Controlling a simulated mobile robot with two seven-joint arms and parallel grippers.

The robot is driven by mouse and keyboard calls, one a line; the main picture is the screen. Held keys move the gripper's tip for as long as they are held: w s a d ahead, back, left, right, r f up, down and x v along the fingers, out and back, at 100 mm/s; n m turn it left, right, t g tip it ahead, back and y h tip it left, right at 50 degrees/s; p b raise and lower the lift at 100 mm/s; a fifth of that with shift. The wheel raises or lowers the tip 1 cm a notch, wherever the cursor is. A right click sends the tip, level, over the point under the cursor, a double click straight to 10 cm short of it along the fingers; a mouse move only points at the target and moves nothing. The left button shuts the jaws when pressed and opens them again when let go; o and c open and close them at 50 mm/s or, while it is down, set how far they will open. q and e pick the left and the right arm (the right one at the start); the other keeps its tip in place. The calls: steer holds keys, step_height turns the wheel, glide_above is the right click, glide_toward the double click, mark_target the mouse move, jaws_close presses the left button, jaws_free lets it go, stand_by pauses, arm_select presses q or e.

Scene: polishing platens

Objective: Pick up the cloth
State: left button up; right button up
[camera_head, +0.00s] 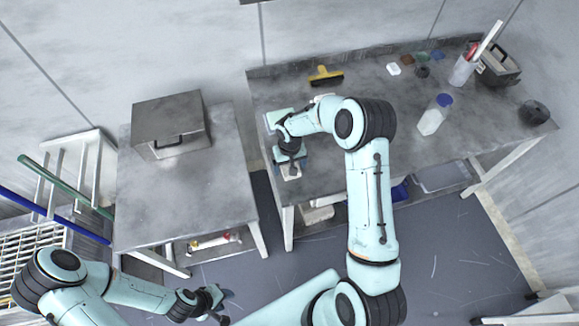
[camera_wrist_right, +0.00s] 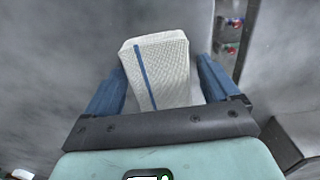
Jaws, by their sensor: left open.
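The cloth (camera_wrist_right: 165,72) is pale, woven and folded, with a blue stripe near its left edge in the right wrist view. It lies between the two blue fingers of my right gripper (camera_wrist_right: 162,80). The fingers stand wide apart with the cloth close to both; whether they press on it I cannot tell. In the head view a small pale part of the cloth (camera_head: 292,171) shows at my right gripper (camera_head: 291,162), over the near left corner of the right workbench. My left gripper (camera_head: 215,303) is open and empty at the bottom, away from the cloth.
The right workbench (camera_head: 300,99) holds a yellow-handled brush (camera_head: 325,76), a blue-capped bottle (camera_head: 435,114) and a tool cup (camera_head: 463,69). The left table (camera_head: 180,203) carries a metal box (camera_head: 169,124). A narrow floor gap separates the tables. Blue and green poles (camera_head: 62,187) lean at left.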

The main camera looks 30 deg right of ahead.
mark_target(289, 165)
steer(key=c, duration=0.7)
step_height(289, 165, up, 20)
steer(key=shift+r, duration=0.1)
